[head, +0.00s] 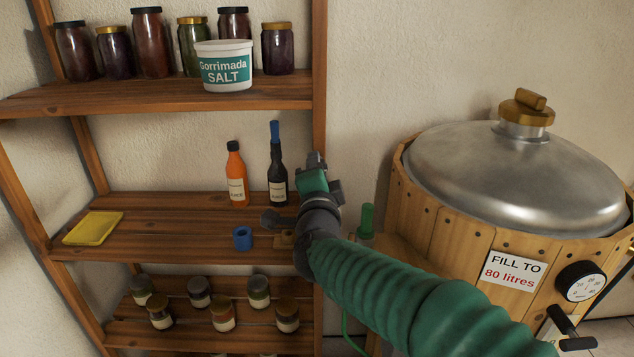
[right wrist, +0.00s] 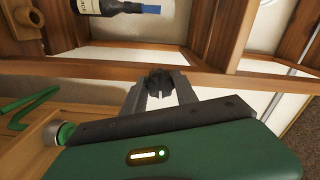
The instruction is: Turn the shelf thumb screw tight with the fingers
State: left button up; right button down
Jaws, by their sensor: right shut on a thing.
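The shelf thumb screw (right wrist: 159,79) is a dark, lobed knob at the shelf's front upright (right wrist: 100,69), seen in the right wrist view. My right gripper (right wrist: 160,94) is shut on it, with one grey finger on each side of the knob. In the head view my right gripper (head: 316,163) is at the shelf's right front upright (head: 319,70); the gripper and arm hide the screw there. My left gripper is not in view.
An orange bottle (head: 236,180) and a dark bottle (head: 277,170) stand on the middle shelf, left of my gripper. A blue ring-shaped piece (head: 242,238) and a yellow tray (head: 93,228) lie there too. A wooden tub with a metal lid (head: 510,165) stands on the right.

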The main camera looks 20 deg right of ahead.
jog(key=m+b, duration=0.1)
jog(key=m, duration=0.1)
jog(key=m+b, duration=0.2)
jog(key=shift+f+m, duration=0.3)
jog(key=shift+f, duration=0.05)
jog(key=shift+m+b, duration=1)
jog(key=shift+m, duration=0.4)
jog(key=c, duration=0.9)
grip_release()
jog(key=shift+c, duration=0.2)
jog(key=shift+r, duration=0.15)
jog(key=p+v, duration=1)
jog(key=v, duration=0.6)
jog(key=shift+s, duration=0.35)
